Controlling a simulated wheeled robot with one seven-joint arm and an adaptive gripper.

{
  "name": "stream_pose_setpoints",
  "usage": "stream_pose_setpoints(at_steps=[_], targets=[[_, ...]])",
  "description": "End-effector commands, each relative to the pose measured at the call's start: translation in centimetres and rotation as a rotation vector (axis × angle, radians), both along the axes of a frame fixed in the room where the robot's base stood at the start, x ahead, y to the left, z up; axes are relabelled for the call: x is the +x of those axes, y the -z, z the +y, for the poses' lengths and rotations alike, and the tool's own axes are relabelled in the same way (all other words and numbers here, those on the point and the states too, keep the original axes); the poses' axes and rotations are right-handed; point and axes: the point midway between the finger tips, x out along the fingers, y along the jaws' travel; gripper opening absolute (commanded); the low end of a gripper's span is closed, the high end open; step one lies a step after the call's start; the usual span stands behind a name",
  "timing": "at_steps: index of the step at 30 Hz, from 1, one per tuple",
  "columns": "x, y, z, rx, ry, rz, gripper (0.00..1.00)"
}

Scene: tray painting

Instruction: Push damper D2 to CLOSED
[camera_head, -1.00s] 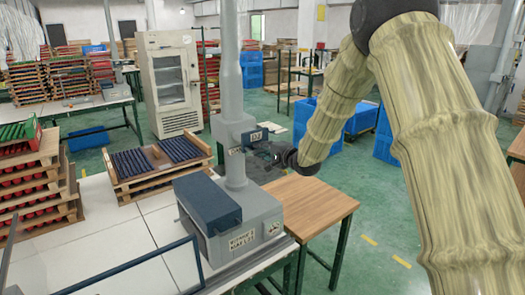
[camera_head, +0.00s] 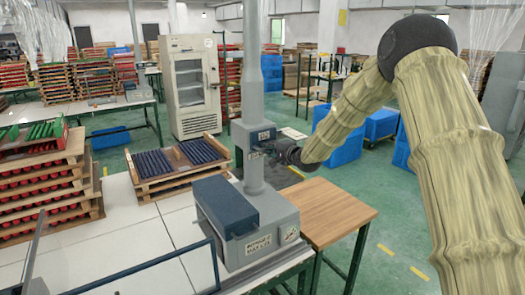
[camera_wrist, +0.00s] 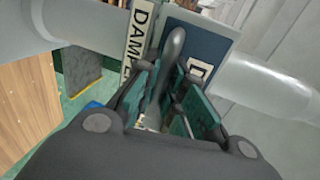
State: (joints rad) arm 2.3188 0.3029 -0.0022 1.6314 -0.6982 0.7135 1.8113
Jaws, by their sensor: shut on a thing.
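The damper unit (camera_head: 241,136) is a grey housing on the vertical grey duct, with a small dark plate and a label that seems to read D2. In the wrist view, a dark blue plate (camera_wrist: 208,38) sits beside a pale label strip (camera_wrist: 138,38) starting "DAMP". A grey rounded lever (camera_wrist: 175,45) stands in front of the plate. My gripper (camera_wrist: 168,92) is shut on this lever, with a green-padded finger on each side. In the head view my gripper (camera_head: 272,147) is at the right side of the housing. The lever's exact position and any CLOSED mark cannot be read there.
Below the damper, a grey machine (camera_head: 262,245) with a blue hood stands on the white table. A wooden side table (camera_head: 335,205) adjoins it on the right. Crates with dark rods (camera_head: 150,187) and stacked trays (camera_head: 45,195) stand left. Green floor is open at the right.

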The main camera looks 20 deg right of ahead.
Motion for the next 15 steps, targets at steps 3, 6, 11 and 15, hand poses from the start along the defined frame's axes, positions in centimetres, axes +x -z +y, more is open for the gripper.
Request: stream_pose_setpoints(at_steps=[3,6,11,15], targets=[[0.13,-0.06,-0.38,0.001,0.005,-0.002,0.0],[0.16,-0.1,-0.35,0.001,0.005,-0.002,0.0],[0.21,-0.19,-0.28,0.001,0.004,-0.003,0.15],[0.18,-0.16,-0.29,0.001,0.004,-0.003,0.33]])
